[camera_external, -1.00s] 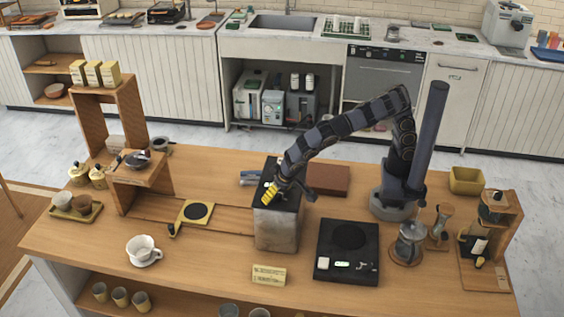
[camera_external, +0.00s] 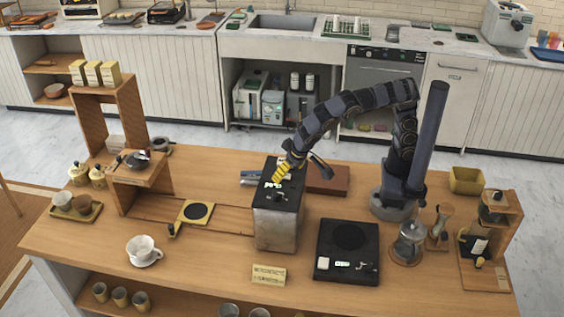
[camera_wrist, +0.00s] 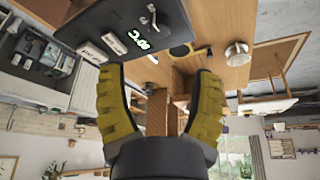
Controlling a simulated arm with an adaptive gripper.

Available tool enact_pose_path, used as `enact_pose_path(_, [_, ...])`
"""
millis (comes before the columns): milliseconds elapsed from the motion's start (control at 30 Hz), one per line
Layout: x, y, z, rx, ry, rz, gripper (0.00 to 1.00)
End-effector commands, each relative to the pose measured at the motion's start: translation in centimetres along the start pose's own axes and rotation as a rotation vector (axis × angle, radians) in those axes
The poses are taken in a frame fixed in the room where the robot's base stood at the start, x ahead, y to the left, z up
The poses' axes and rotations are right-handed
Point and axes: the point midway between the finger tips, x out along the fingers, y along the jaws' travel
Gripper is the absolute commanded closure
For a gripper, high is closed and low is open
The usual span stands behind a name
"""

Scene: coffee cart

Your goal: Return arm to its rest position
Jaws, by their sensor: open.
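My gripper (camera_external: 281,172) is above the top of the black-topped metal box (camera_external: 277,226) near the middle of the cart. Its yellow fingers point down and left in the external view. In the wrist view the two yellow fingers of my gripper (camera_wrist: 160,95) are apart with nothing held between them. The dark top of the box (camera_wrist: 125,35), with a lit display and white buttons, shows beyond the fingers in the wrist view. My arm arches up from its base at the right of the cart.
A black scale (camera_external: 347,250) and a glass vessel (camera_external: 410,245) stand to the right. A brown block (camera_external: 328,180) lies behind the box. A white cup (camera_external: 142,249) and a wooden shelf stand (camera_external: 130,104) are at the left. The space above the cart is mostly clear.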

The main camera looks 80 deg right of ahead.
Motion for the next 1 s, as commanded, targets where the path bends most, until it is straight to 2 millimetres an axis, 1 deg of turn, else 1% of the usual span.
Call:
enact_pose_path(133, [-0.5,0.1,0.0,0.002,0.000,0.004,0.37])
enact_pose_path(533, [-0.5,0.1,-0.1,0.002,0.000,0.003,0.37])
enact_pose_path(600, [-0.6,0.4,-0.6,0.004,0.001,0.003,0.37])
enact_pose_path(667, [-0.6,1.0,-1.9,0.007,0.002,0.003,0.37])
enact_pose_path(733, [-0.8,2.6,-4.5,0.010,0.001,0.004,0.37])
enact_pose_path(767, [-0.8,3.7,-5.9,0.011,0.001,0.009,0.37])
enact_pose_path(800, [-0.9,5.5,-7.8,0.007,-0.005,0.012,0.37])
enact_pose_path(867, [-0.8,8.8,-10.7,-0.008,-0.019,0.020,0.37])
enact_pose_path(900, [-0.8,11.2,-12.4,-0.026,-0.028,0.018,0.37])
enact_pose_path(967, [-0.5,15.0,-14.0,-0.063,-0.055,0.018,0.37])
enact_pose_path(1000, [-0.2,17.4,-14.7,-0.095,-0.074,0.014,0.37])
